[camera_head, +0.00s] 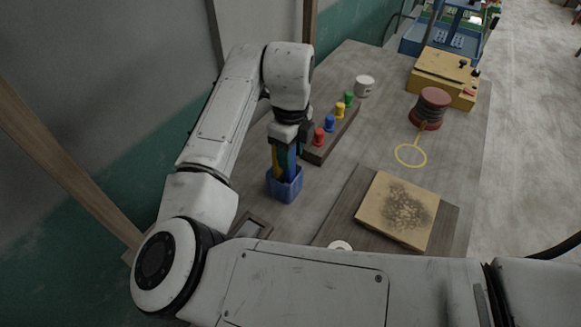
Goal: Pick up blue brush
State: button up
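A blue square cup (285,187) stands on the table left of the middle. Upright handles stand in it: a blue one (292,160), which looks like the blue brush, and a yellow one (279,162) to its left. Their lower ends are hidden in the cup. My gripper (287,143) points down right over the cup, at the upper ends of the handles. Its dark fingers are small and partly hidden, so I cannot tell whether they are closed on the blue brush or just around it.
A wooden rack with red, blue, yellow and green pegs (321,152) stands close right of the cup. Beyond are a white mug (364,86), a yellow box (444,78), a dark red spool (431,106) and a yellow ring (411,156). A stained board (383,222) lies front right.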

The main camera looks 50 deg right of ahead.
jog(key=c, duration=0.8)
jog(key=shift+o, duration=0.2)
jog(key=shift+r, duration=0.1)
